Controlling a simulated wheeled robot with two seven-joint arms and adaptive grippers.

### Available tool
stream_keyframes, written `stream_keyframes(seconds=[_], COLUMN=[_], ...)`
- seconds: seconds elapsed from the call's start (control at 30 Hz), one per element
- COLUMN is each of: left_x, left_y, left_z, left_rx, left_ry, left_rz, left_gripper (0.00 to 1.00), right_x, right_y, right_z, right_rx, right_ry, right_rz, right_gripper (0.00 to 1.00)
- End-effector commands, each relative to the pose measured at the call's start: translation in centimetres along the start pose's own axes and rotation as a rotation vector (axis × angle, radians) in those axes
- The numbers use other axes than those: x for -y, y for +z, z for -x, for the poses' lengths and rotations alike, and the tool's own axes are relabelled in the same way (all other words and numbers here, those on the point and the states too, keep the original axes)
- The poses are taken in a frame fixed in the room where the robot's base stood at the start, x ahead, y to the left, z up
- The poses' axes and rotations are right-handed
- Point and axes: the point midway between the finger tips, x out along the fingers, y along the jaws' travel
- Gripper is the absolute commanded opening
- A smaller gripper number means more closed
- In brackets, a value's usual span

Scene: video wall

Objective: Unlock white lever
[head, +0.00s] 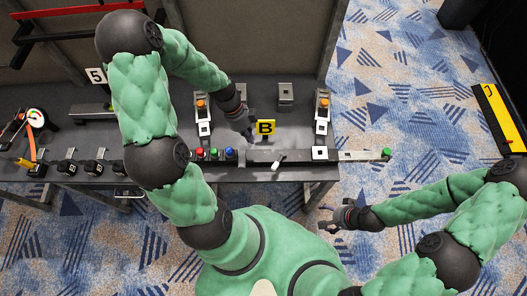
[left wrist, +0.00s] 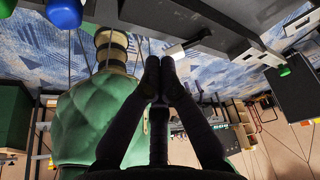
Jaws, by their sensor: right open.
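The white lever (head: 278,161) sticks out at a slant from the front of a long dark box (head: 300,155) on the table edge. A short white piece that looks like the same lever shows in the left wrist view (left wrist: 175,50). My left gripper (head: 250,136) is above the table, behind and left of the lever, beside the yellow B sign (head: 265,127). Its fingertips (left wrist: 160,66) meet in the left wrist view with nothing seen between them. My right gripper (head: 328,224) is open and empty, low and right of the table front, away from the lever.
Red, green and blue buttons (head: 214,154) sit left of the dark box. Upright fixtures with orange buttons (head: 323,103) stand behind on both sides. A rail with a green knob (head: 386,154) extends right beyond the table. Patterned carpet (head: 390,80) lies open to the right.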

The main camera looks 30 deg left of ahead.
Motion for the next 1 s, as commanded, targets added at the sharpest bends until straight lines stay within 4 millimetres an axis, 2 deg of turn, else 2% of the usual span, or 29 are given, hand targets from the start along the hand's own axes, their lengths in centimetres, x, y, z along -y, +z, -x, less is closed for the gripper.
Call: stream_keyframes(seconds=[0.17, 0.6, 0.8, 1.0], left_x=[-0.1, -0.1, 0.0, -0.1], left_y=[0.0, -0.1, -2.7, -3.7], left_z=[-2.1, -10.2, -10.9, -11.2], left_rx=[-0.002, -0.003, -0.001, 0.0], left_ry=[0.004, 0.004, 0.002, 0.001], left_rz=[0.0, 0.001, -0.002, 0.0], left_gripper=[0.0, 0.0, 0.0, 0.0], right_x=[-0.1, -0.6, -0.5, -0.5], right_y=[0.0, -0.1, -0.1, -0.1], right_z=[-0.4, -1.6, -1.4, -1.4], right_rx=[0.0, 0.0, 0.0, 0.0], right_ry=[0.0, 0.0, 0.0, 0.0], right_rz=[0.0, 0.0, 0.0, 0.0], right_gripper=[0.8, 0.8, 0.8, 0.8])
